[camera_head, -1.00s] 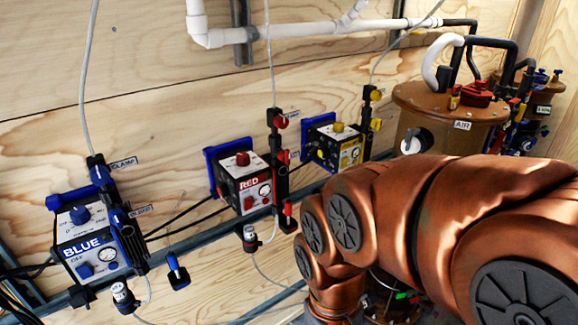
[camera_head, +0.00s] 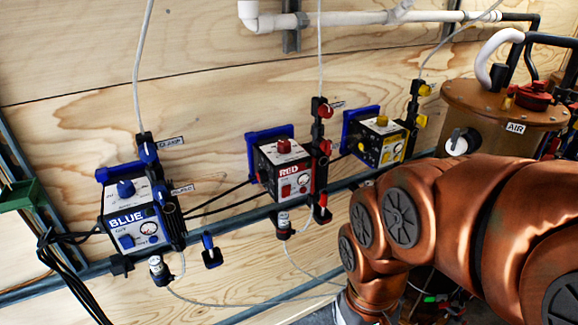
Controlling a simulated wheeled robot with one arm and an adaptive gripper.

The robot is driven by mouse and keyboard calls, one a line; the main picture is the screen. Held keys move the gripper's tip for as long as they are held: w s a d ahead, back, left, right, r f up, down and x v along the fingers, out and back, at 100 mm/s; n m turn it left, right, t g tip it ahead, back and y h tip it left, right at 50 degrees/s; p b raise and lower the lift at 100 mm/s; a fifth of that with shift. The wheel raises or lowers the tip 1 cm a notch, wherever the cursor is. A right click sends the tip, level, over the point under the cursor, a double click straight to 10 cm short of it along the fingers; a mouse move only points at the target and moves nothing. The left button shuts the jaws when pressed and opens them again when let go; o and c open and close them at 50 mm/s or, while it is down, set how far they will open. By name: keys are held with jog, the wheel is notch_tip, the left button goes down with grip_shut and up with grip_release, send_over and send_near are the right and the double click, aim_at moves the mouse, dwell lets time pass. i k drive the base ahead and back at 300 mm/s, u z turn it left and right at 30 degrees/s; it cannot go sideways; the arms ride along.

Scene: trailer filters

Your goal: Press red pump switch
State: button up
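The red pump box (camera_head: 284,168) is mounted on the plywood wall near the middle of the head view. It has a "RED" label, a red knob (camera_head: 284,146) on top, a gauge and a small red switch (camera_head: 286,190) on its front face. My copper-coloured arm fills the lower right, apart from the box in the picture. My gripper is not visible; the end of the arm runs down past the bottom edge.
A blue pump box (camera_head: 132,214) is at the left and a yellow one (camera_head: 381,140) at the right. A grey rail (camera_head: 232,223) and black cables run below them. A copper tank (camera_head: 495,105) marked AIR stands behind my arm. Thin tubes hang along the wall.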

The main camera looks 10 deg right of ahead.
aim_at(285, 193)
jog(key=z, duration=0.75)
jog(key=k, duration=0.75)
jog(key=u, duration=1.85)
